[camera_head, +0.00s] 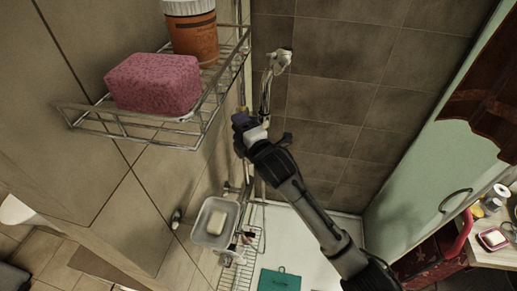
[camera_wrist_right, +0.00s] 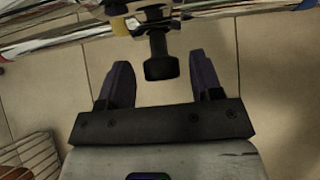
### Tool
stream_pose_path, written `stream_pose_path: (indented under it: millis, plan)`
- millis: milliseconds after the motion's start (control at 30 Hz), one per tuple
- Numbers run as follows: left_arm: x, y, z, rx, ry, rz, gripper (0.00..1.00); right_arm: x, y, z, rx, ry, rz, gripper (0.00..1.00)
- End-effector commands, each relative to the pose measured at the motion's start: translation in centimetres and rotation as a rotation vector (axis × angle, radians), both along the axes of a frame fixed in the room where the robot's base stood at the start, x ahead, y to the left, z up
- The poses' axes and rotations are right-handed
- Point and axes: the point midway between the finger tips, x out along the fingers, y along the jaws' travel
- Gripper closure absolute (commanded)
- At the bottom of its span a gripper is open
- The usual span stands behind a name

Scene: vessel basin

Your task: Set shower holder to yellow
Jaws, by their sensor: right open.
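In the right wrist view, the shower holder shows as a dark knob (camera_wrist_right: 160,62) on a stem below chrome tubing. A small yellow patch (camera_wrist_right: 120,27) shows beside the stem's top, to the left. My right gripper (camera_wrist_right: 160,70) is open, with one dark finger on each side of the knob and gaps between; it is not closed on it. In the head view my right gripper (camera_head: 243,128) is up at the shower rail by the left tiled wall and hides most of the holder. The chrome shower head (camera_head: 281,60) hangs above it. My left gripper is not in view.
A wire shelf (camera_head: 130,135) with a pink sponge (camera_head: 153,83) and an orange bottle (camera_head: 194,38) juts out at left. A soap dish (camera_head: 214,238) and a lower wire rack (camera_head: 240,268) are below. A green panel (camera_head: 440,170) stands at right.

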Motion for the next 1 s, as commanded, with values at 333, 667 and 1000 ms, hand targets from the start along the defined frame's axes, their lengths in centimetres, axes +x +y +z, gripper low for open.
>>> stream_pose_path:
  millis: [333, 667, 1000]
  plan:
    - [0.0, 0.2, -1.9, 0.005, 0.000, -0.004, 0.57, -5.3, -3.2, -0.2, 0.000, -0.004, 0.001, 0.41]
    - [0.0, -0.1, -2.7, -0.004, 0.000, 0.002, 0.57, -8.6, -5.0, 0.0, 0.001, -0.002, 0.000, 0.41]
    - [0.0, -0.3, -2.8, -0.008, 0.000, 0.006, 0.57, -9.4, -5.5, 0.1, 0.002, -0.001, 0.000, 0.41]
